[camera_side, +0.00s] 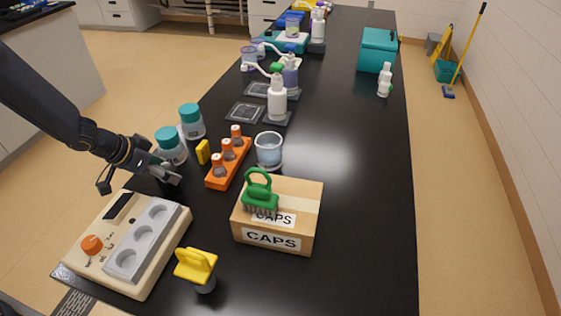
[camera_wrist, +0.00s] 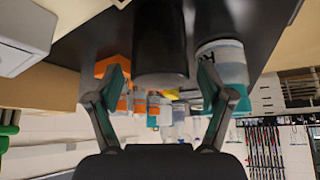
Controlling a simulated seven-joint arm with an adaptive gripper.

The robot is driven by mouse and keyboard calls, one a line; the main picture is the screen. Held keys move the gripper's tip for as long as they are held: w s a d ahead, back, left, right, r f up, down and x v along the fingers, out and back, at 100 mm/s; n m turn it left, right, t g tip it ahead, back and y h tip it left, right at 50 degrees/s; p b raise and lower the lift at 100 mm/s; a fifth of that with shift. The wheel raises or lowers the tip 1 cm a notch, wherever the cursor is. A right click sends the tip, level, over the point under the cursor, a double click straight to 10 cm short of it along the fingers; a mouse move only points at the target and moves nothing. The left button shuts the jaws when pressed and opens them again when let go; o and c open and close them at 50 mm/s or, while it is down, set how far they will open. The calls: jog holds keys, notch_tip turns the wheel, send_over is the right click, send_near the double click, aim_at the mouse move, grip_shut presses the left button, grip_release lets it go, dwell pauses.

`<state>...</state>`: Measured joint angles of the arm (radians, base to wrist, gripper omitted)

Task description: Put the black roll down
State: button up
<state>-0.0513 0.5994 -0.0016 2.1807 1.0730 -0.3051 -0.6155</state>
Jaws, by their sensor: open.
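The black roll (camera_wrist: 160,45) is a dark upright cylinder in the middle of the wrist view, where the scene appears upside down. Its end meets the dark bench top. My gripper (camera_wrist: 163,88) is open, with one finger to each side of the roll in that picture and a gap showing on both sides. I cannot tell how far the fingertips reach along it. In the side view my gripper (camera_side: 168,178) is low over the bench, between the beige device and the teal-lidded jars. The roll cannot be made out there against the black bench.
Teal-lidded jars (camera_side: 170,147) stand close behind my gripper. An orange rack with bottles (camera_side: 229,162) and a yellow block (camera_side: 203,152) are to its right. The beige device (camera_side: 130,245) is in front. A cardboard box (camera_side: 305,205) bears a green brush (camera_side: 259,190).

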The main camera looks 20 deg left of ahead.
jog(key=s+a+r+n+t+y, duration=0.1)
jog(key=s+a+r+y, duration=0.2)
jog(key=r, duration=0.5)
jog(key=s+a+r+n+t+y, duration=0.1)
jog(key=s+a+r+n+y, duration=0.2)
jog(key=r, duration=0.4)
jog(key=s+a+r+y, duration=0.1)
jog(key=s+a+r, duration=0.35)
jog(key=r, duration=0.35)
jog(key=s+d+n+g+h, duration=0.1)
jog(key=s+d+h, duration=0.3)
jog(key=s, duration=0.9)
jog(key=d+g, duration=0.1)
jog(key=d, duration=0.2)
jog(key=shift+s+r, duration=0.3)
jog(key=shift+r, duration=0.1)
